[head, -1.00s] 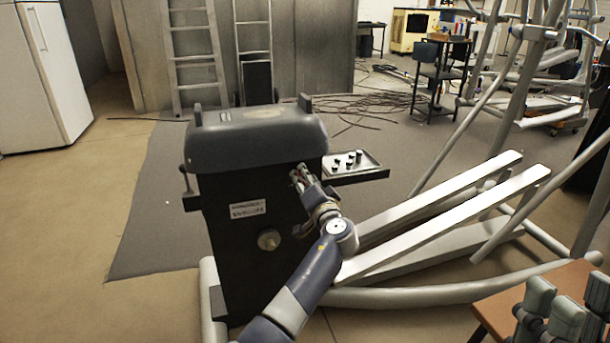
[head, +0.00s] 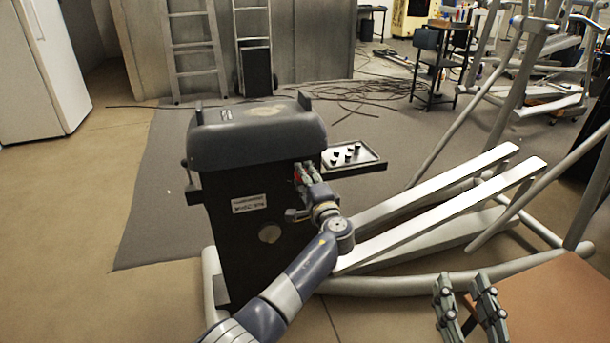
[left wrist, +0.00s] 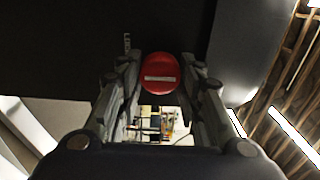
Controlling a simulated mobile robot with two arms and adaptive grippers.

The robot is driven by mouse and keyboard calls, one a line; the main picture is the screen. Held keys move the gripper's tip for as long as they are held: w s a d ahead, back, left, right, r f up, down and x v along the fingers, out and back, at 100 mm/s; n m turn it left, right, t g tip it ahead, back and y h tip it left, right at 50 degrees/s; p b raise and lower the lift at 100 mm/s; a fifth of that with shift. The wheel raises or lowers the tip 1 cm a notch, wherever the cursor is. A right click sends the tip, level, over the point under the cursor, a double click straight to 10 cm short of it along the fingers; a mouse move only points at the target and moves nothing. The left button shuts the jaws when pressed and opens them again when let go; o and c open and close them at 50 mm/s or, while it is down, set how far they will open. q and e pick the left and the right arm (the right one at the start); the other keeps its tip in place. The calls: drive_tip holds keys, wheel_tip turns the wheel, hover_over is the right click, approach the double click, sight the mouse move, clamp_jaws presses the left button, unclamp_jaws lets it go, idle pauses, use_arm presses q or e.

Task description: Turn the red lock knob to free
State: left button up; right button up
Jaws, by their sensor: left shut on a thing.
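The red lock knob (left wrist: 160,73) is a round red disc with a pale, nearly level bar across it in the left wrist view. It sits on the side of the black machine housing (head: 240,240); a bit of its red shows in the head view (head: 298,173). My left gripper (head: 303,172) reaches that side, its fingers on both sides of the knob and shut on it; it also shows in the left wrist view (left wrist: 161,80). My right gripper (head: 462,292) is open and empty at the lower right, its two fingers apart.
A tray (head: 352,158) with several small dark knobs juts from the housing, just right of my left gripper. Long pale rails (head: 440,215) run to the right behind my left arm. A brown table (head: 550,300) stands at the lower right. Cables lie on the floor behind.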

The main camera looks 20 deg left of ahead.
idle(0.4)
use_arm(q)
drive_tip(key=o, duration=1)
drive_tip(key=shift+o, duration=0.2)
drive_tip(key=v, duration=1.2)
